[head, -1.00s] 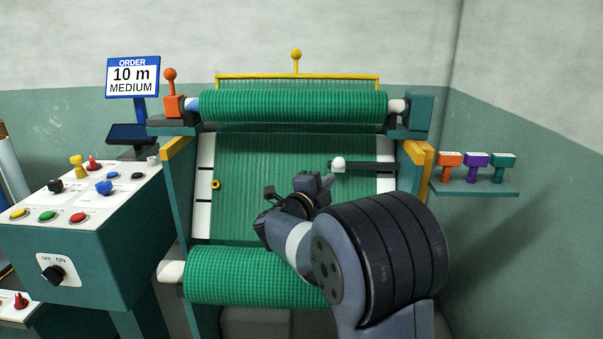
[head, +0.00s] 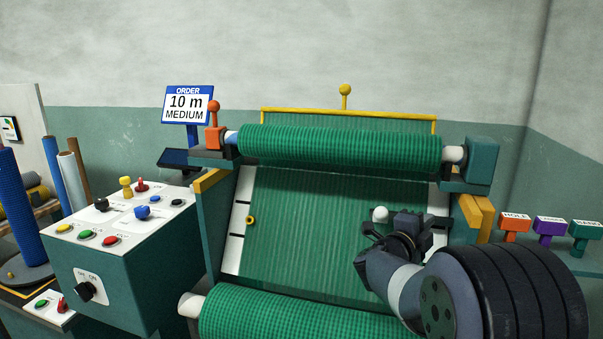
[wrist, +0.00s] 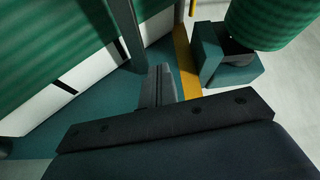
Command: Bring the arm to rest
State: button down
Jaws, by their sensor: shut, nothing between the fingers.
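My gripper (head: 399,224) is in front of the right part of the sloped green netting panel (head: 310,215) in the head view. It is shut, with nothing held. Just left of and behind it is a white ball knob (head: 380,214), whose bar is mostly hidden by my gripper. In the wrist view my shut fingers (wrist: 158,85) point toward the machine's side, with the netting at the left and the upper roll at the top right. I cannot tell whether my gripper touches anything.
The green upper roll (head: 340,147) lies above the panel and the lower roll (head: 290,314) below it. A control box (head: 130,270) with several buttons stands at left. Orange (head: 515,227), purple (head: 549,231) and green (head: 585,229) stamp-like pieces sit at right. An order sign (head: 189,105) reads 10 m MEDIUM.

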jog(key=shift+s+d+r, duration=0.1)
jog(key=shift+s+d, duration=0.25)
jog(key=shift+d, duration=0.5)
jog(key=shift+s+d, duration=0.3)
jog(key=shift+d, duration=0.5)
